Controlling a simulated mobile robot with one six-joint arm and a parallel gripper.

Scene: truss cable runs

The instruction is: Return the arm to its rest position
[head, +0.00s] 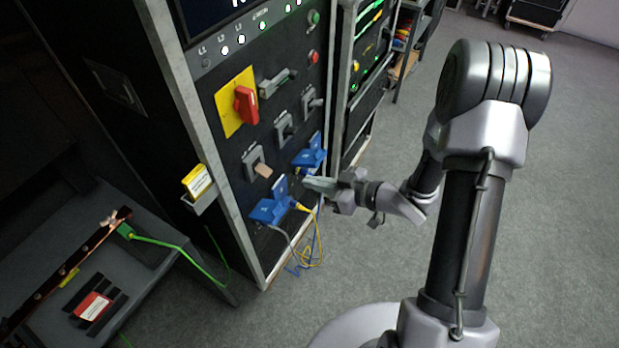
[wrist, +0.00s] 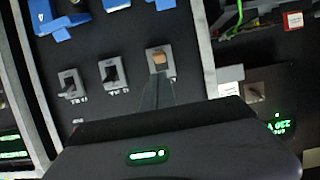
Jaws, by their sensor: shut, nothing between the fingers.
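My arm reaches from the lower right of the head view toward the black cabinet (head: 235,165). My gripper (head: 308,183) is shut and empty. In the head view its tip lies just in front of the lower part of the panel, near the two blue connectors (head: 268,210) and (head: 309,158). In the wrist view my gripper (wrist: 160,80) points at the panel, its tip overlapping the lower edge of a switch with a tan lever (wrist: 160,60). I cannot tell whether it touches anything.
A red rotary switch (head: 245,104) on a yellow plate sits higher on the panel. Yellow and blue cables (head: 312,245) hang below the connectors. A grey bench (head: 150,285) with a copper bar (head: 75,262) stands at left. Open floor (head: 570,200) lies at right.

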